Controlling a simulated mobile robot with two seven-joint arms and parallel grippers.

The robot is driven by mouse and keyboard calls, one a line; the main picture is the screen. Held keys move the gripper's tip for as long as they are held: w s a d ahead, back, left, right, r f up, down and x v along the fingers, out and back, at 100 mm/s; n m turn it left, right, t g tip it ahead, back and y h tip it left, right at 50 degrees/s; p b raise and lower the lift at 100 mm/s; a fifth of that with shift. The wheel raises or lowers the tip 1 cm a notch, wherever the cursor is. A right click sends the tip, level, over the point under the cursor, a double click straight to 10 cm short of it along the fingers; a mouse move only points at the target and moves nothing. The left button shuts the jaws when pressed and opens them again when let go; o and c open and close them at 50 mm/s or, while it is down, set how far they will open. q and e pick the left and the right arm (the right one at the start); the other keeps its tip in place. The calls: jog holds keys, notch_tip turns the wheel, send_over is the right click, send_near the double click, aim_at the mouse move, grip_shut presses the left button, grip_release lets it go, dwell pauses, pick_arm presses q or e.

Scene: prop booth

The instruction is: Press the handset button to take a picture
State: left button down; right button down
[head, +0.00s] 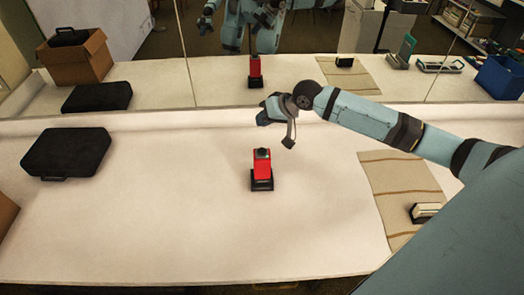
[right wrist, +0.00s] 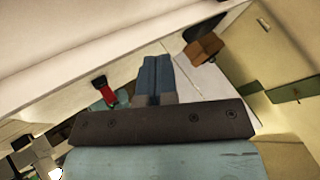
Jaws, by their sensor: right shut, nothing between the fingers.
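A red handset-like device with a dark top (head: 262,162) stands upright on a black base in the middle of the white table; in the right wrist view it shows left of the fingers (right wrist: 109,97). My right gripper (head: 266,113) is above the table, beyond the red device in the head view and apart from it. Its blue fingers (right wrist: 157,78) are together with nothing between them. My left gripper does not show directly; only a small reflection of my other arm shows in the mirror.
A mirror (head: 215,80) runs along the table's back, reflecting the scene. A black case (head: 66,153) lies at left near a cardboard box (head: 6,214). At right, a small black-and-cream object (head: 425,212) sits on a striped beige mat (head: 385,178). Table around the red device is clear.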

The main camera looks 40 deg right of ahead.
jog(key=b, duration=0.7)
send_over(263, 149)
notch_tip(263, 149, down, 6)
jog(key=shift+d+f, duration=0.1)
jog(key=shift+f, duration=1)
jog(key=shift+f+p, duration=0.15)
jog(key=shift+p, duration=0.3)
dwell(0.3)
jog(key=shift+f, duration=0.25)
